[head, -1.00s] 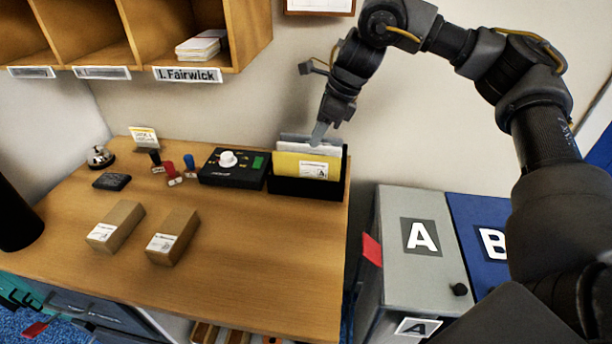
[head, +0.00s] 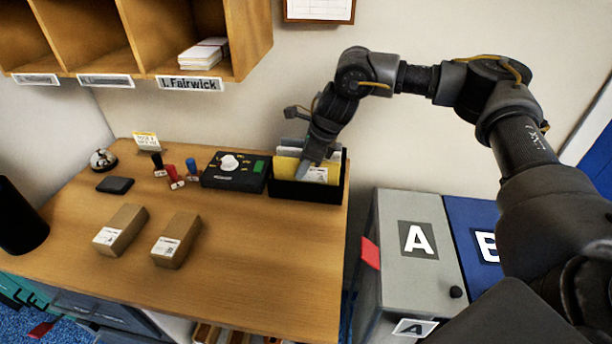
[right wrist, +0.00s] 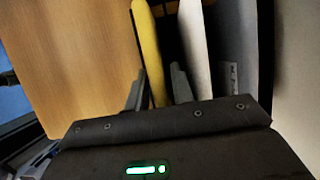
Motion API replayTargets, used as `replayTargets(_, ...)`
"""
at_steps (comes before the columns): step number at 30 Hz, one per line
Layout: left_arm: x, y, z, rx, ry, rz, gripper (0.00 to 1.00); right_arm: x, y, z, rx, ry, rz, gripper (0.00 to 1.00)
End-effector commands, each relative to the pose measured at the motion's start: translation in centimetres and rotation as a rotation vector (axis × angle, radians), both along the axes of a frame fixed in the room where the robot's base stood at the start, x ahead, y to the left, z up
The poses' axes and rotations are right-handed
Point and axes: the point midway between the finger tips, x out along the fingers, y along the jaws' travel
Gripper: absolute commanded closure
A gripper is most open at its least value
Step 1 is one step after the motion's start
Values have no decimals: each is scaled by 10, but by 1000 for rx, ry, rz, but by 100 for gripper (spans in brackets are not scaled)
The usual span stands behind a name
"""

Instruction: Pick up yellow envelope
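The yellow envelope (head: 287,168) stands upright in the black file holder (head: 334,191) at the back right of the desk. It has a white label. My right gripper (head: 304,171) is down at the envelope's top edge. In the right wrist view, the yellow envelope (right wrist: 149,50) stands between the two open fingers of the gripper (right wrist: 157,84). The left finger is close beside it and a dark gap shows before the other finger. A white envelope (right wrist: 194,45) and a grey one (right wrist: 235,45) stand beyond that finger. My left gripper is not in view.
A black device (head: 235,171) with a white knob stands left of the holder. Stamps (head: 173,175), a bell (head: 103,159) and two cartons (head: 120,230) (head: 177,240) are on the desk. Cabinet A (head: 418,270) stands to the right. The front right desktop is clear.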

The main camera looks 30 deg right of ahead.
Motion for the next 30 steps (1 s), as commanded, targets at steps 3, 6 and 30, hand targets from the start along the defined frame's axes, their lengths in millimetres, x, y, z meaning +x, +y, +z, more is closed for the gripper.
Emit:
replayTargets(3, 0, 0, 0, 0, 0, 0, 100, 0, 0, 0, 0, 0, 0, 76)
replayTargets(6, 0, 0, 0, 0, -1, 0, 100, 0, 0, 0, 0, 0, 0, 76)
replayTargets(30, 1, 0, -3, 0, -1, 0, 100, 0, 0, -5, -1, -1, 0, 84)
